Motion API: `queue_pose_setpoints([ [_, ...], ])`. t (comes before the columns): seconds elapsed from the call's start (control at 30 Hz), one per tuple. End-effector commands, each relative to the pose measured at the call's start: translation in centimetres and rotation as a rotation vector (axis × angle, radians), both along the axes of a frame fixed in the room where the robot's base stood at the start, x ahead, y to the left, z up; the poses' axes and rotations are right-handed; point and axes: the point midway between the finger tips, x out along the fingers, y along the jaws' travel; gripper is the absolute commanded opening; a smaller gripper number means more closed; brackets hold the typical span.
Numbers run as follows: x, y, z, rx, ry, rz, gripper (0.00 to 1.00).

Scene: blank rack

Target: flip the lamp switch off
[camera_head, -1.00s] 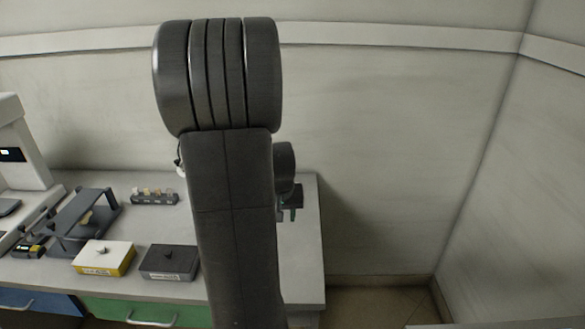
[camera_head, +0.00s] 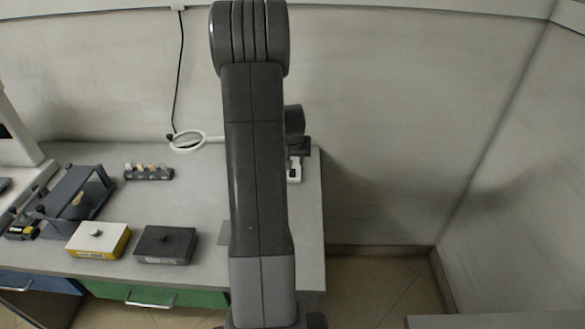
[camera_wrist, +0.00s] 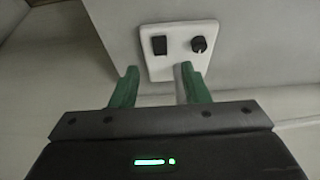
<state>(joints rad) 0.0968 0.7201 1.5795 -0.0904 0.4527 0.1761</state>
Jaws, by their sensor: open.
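A white control plate (camera_wrist: 178,65) with a black rocker switch (camera_wrist: 159,45) and a round black knob (camera_wrist: 199,44) is in the wrist view. The rocker is left of the knob; which way it is set I cannot tell. My gripper (camera_wrist: 158,69) is open with green fingers, pointing at the plate. The right finger overlaps the plate's lower part; contact is not clear. In the head view the plate (camera_head: 295,178) sits at the table's right end under my gripper. The white ring lamp (camera_head: 190,131) stands at the back, partly hidden by my arm; whether it is lit is unclear.
A white-and-yellow box (camera_head: 98,242) and a dark grey box (camera_head: 165,247) stand near the table's front edge. A small rack (camera_head: 150,174) with several pieces is behind them. A dark slanted stand (camera_head: 75,205) is at left. Floor is open to the right.

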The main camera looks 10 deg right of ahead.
Motion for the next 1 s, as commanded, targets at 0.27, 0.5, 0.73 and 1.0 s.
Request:
queue_pose_setpoints([
  [0.27,1.6,-0.3,-4.1,0.001,0.003,-0.001,0.42],
  [0.5,2.5,-0.5,-6.2,0.001,0.001,-0.001,0.42],
  [0.73,2.7,-0.5,-6.7,0.001,0.000,-0.001,0.42],
  [1.0,2.7,-0.5,-6.7,0.001,0.000,-0.001,0.24],
])
